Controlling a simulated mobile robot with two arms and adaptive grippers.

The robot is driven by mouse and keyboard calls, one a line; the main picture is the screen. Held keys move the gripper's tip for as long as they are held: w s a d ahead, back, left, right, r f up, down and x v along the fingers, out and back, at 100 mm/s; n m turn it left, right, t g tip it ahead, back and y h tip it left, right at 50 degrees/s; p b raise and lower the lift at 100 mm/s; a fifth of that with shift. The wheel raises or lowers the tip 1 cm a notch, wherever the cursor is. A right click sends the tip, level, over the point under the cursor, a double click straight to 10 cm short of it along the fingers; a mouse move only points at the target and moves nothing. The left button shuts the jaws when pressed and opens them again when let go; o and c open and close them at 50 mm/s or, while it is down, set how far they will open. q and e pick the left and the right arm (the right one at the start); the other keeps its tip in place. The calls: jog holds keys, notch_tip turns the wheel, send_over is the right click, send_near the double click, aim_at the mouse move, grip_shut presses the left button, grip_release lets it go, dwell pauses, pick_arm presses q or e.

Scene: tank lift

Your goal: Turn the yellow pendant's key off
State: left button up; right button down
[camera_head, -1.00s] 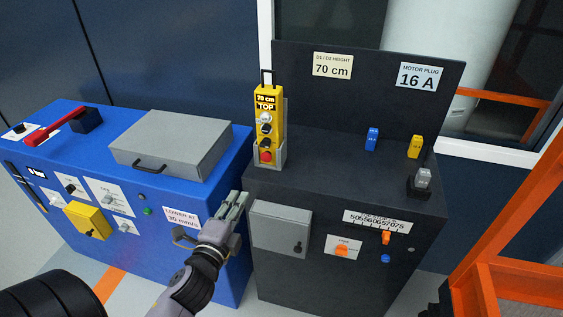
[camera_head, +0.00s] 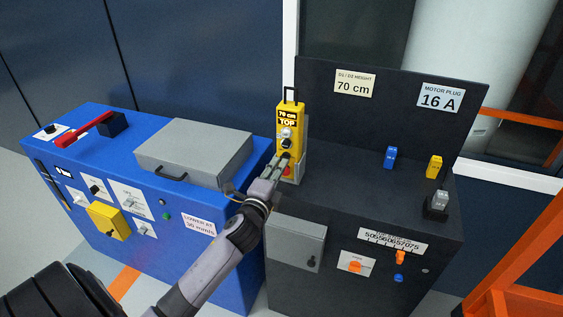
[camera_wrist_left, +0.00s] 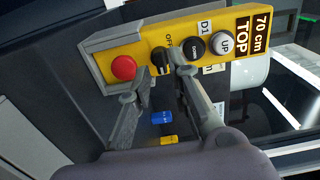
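The yellow pendant (camera_head: 291,122) stands upright in a grey holder on the dark cabinet, with a "70 cm TOP" label. In the left wrist view it lies sideways (camera_wrist_left: 140,49), showing a red button (camera_wrist_left: 123,67), a black key knob (camera_wrist_left: 161,61) marked "OFF", a black DOWN button (camera_wrist_left: 195,46) and a white UP button (camera_wrist_left: 223,43). My left gripper (camera_head: 279,165) is at the pendant's lower front, hiding part of it. In the wrist view its fingers (camera_wrist_left: 159,74) are apart, one either side of the knob; contact cannot be told. My right gripper is not in view.
The dark cabinet top (camera_head: 350,180) carries a blue plug (camera_head: 390,157), a yellow plug (camera_head: 434,166) and a grey plug (camera_head: 439,199). A blue cabinet (camera_head: 185,250) with a grey lidded box (camera_head: 195,152) stands to the left. An orange frame (camera_head: 520,265) is at the right.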

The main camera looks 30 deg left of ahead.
pick_arm(q)
jog(key=shift+x, duration=1.35)
jog(key=shift+c, duration=0.3)
grip_shut()
